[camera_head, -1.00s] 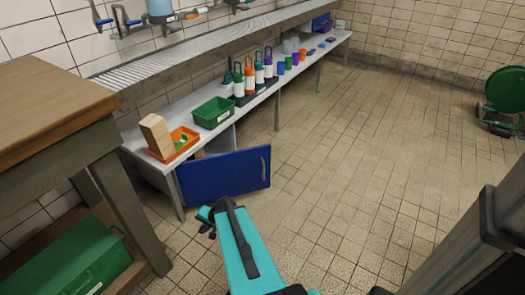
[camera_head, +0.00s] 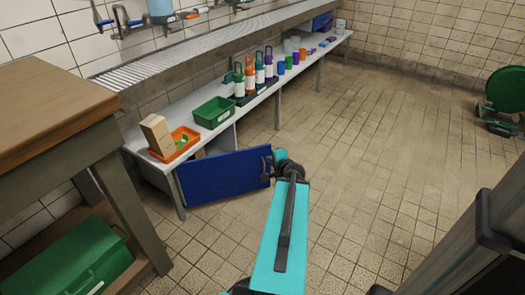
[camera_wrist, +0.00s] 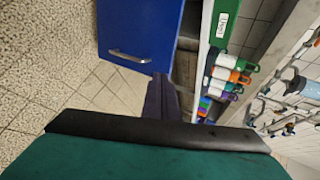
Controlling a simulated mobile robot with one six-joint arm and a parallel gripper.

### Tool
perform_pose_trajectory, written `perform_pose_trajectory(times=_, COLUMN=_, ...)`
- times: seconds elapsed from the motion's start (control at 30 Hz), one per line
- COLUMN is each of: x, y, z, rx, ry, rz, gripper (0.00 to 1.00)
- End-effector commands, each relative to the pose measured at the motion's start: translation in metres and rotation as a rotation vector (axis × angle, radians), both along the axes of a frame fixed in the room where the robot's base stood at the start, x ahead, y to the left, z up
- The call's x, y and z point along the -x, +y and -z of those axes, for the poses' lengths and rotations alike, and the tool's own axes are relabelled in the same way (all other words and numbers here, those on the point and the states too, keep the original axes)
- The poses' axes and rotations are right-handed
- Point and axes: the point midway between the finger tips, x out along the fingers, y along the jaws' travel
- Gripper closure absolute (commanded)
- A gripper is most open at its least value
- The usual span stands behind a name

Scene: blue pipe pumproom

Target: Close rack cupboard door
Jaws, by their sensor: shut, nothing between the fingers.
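The blue cupboard door (camera_head: 222,178) stands open at the near end of the low white rack (camera_head: 262,95), swung out over the floor. It also shows in the wrist view (camera_wrist: 140,28), with its silver bar handle (camera_wrist: 128,56). In the head view my gripper covers the handle. My gripper (camera_head: 267,162) is at the door's right edge. In the wrist view its dark fingers (camera_wrist: 161,80) are shut and empty, beside the door's edge. I cannot tell whether they touch the door.
A wooden-topped table (camera_head: 50,85) with a green box (camera_head: 75,262) below stands at the left. The rack top bears an orange tray (camera_head: 178,150), a green bin (camera_head: 213,113), bottles and cups. Tiled floor (camera_head: 390,150) to the right is clear. A green reel (camera_head: 505,92) stands far right.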

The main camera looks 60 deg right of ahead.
Motion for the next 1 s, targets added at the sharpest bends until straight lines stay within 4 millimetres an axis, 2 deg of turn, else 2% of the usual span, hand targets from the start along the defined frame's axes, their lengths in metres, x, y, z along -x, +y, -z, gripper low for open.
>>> perform_pose_trajectory(times=0.57, x=0.001, y=-0.006, z=0.001, rx=0.002, ry=-0.006, rz=0.01, gripper=1.0)
perform_pose_trajectory(times=1.0, x=-0.026, y=-0.028, z=0.02, rx=0.001, ry=-0.006, rz=0.01, gripper=1.0)
